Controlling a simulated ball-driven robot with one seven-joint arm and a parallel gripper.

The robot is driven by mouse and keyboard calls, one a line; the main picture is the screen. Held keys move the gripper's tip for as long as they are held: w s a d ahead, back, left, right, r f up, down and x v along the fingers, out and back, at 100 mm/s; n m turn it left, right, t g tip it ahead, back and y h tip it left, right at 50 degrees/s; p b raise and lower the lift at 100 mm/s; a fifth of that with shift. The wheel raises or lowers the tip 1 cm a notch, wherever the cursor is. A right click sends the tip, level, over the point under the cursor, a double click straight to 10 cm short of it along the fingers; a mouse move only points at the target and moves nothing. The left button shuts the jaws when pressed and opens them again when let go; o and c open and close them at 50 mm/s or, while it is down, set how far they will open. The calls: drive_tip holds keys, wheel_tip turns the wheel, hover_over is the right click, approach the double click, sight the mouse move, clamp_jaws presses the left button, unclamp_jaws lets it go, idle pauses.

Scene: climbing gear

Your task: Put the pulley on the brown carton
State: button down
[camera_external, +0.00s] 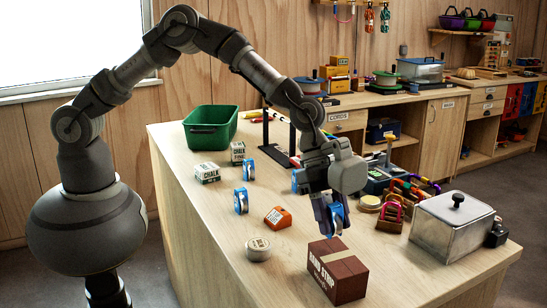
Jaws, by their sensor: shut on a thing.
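The brown carton (346,283), with white lettering on its side, stands on the wooden worktop near its front edge. My gripper (331,211) points down above and just behind the carton. It is shut on a blue pulley (338,219), which hangs upright between the fingers and is partly hidden by them. A small gap seems to lie between the pulley and the carton's top. The carton's top is bare.
Left of the carton are a round tin (258,249), an orange box (278,217) and another blue pulley-like piece (241,201). A green tub (211,128) stands at the back left.

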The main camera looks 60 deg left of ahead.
drive_tip(key=shift+f, duration=1.55)
drive_tip(key=shift+s, duration=0.1)
drive_tip(key=shift+f+b, duration=0.2)
drive_tip(key=shift+b, duration=0.2)
drive_tip(key=c, duration=0.7)
unclamp_jaws()
drive_tip(key=shift+r, duration=0.3)
drive_tip(key=p+v, duration=0.2)
drive_tip(key=v, duration=1)
drive_tip(key=shift+f, duration=0.1)
